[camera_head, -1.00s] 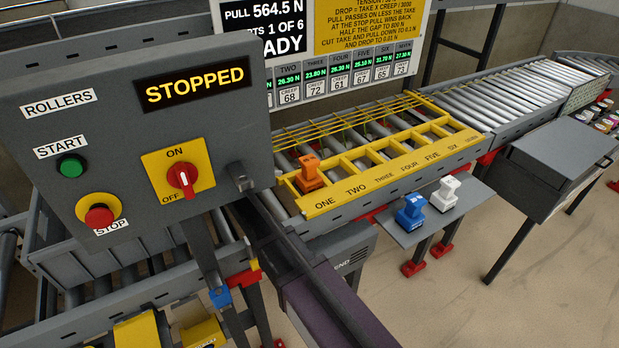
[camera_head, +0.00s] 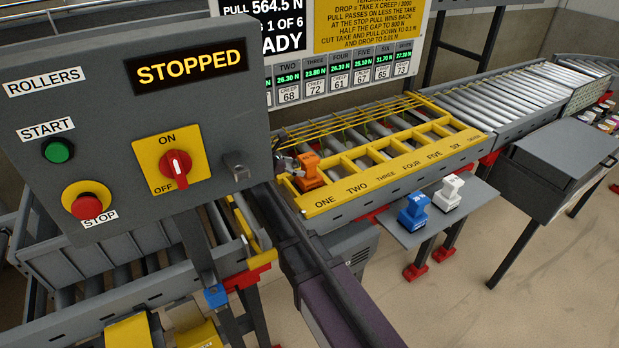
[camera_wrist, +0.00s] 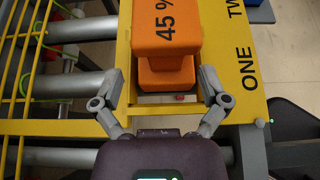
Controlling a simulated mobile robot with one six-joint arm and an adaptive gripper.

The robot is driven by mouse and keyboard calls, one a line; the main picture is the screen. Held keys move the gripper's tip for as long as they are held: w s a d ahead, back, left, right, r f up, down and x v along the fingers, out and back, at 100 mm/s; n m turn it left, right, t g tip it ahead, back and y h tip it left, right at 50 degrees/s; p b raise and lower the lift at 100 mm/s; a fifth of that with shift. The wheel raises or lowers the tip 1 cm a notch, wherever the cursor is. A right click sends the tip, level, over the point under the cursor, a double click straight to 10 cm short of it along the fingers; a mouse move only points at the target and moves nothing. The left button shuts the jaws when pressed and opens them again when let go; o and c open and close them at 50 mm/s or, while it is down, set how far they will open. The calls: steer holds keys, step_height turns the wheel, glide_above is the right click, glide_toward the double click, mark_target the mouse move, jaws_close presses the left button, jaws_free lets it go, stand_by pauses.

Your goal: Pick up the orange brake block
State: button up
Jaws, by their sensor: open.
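The orange brake block (camera_head: 309,172) stands at the place marked ONE on the yellow slotted frame (camera_head: 375,185) over the rollers. In the wrist view the block (camera_wrist: 166,28) shows "45 %" on its top, with a narrower orange part below. My gripper (camera_wrist: 160,80) is open. Its two fingers stand left and right of the narrower part, with gaps on both sides, and hold nothing. In the head view my gripper (camera_head: 284,164) shows small at the block's left side, partly hidden by the control box.
A blue block (camera_head: 413,211) and a white block (camera_head: 449,192) stand on a grey shelf in front of the frame. The control box (camera_head: 130,125), reading STOPPED, fills the left. Yellow rods (camera_wrist: 30,55) run over the rollers beside the slot.

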mark_target(303, 159)
steer(key=shift+s+b+x, duration=0.15)
steer(key=shift+b+x, duration=0.4)
steer(key=shift+x, duration=0.35)
steer(key=shift+s+b+x, duration=0.2)
steer(key=shift+b+x, duration=0.3)
steer(key=shift+x, duration=1.4)
steer(key=shift+r, duration=0.1)
jaws_close()
steer(key=shift+r, duration=0.2)
steer(key=shift+r+p, duration=1.65)
steer(key=shift+p, duration=0.05)
steer(key=s+a+r+p, duration=0.1)
steer(key=s+a, duration=0.2)
steer(key=s, duration=1.2)
steer(key=shift+s, duration=0.35)
